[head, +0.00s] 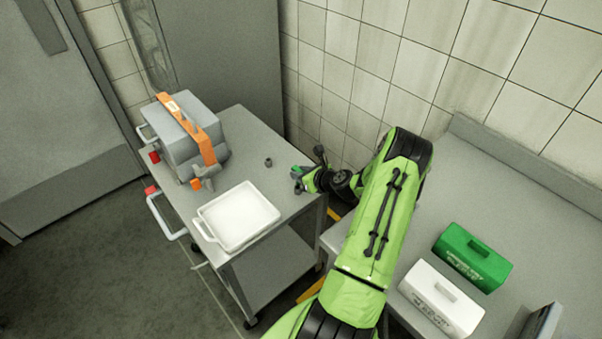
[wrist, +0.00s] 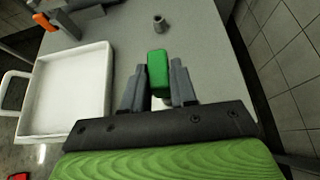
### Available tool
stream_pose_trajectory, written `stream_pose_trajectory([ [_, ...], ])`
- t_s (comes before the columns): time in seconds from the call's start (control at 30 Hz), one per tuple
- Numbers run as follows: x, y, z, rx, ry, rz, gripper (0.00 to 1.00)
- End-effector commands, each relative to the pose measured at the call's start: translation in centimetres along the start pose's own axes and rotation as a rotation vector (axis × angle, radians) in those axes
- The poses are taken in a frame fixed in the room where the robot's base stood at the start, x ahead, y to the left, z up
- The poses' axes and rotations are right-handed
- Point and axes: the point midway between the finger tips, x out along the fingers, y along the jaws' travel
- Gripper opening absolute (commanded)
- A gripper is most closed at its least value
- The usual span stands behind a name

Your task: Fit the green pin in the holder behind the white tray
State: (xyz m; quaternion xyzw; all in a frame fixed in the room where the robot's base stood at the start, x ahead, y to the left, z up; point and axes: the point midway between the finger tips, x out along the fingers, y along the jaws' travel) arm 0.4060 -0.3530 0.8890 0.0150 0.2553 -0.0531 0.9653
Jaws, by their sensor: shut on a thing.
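The green pin (wrist: 157,70) is held between the two fingers of my gripper (wrist: 157,88) in the wrist view. In the head view my gripper (head: 299,180) is over the right edge of the grey cart, with a bit of green at its tip. The holder (wrist: 160,22), a small dark grey cylinder, stands on the cart top beyond the pin in the wrist view, apart from it. It also shows in the head view (head: 268,162), behind the white tray (head: 205,229) and left of my gripper. The pin's lower end is hidden.
A grey machine with an orange band (head: 205,147) stands at the cart's back left. A counter at right carries a green box (head: 472,257) and a white box (head: 441,299). Tiled wall (wrist: 278,62) rises close to the cart's right side. The cart top around the holder is clear.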

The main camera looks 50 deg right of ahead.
Motion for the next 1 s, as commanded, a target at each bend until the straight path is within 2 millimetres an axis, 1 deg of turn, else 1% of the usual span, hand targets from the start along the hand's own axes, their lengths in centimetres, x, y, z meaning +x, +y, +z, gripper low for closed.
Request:
stream_pose_trajectory([
  [0.63,0.03,-0.01,-0.03,0.0,0.0,0.0,0.0],
  [1.0,0.48,-0.02,-0.81,-0.001,-0.001,0.0,0.0],
])
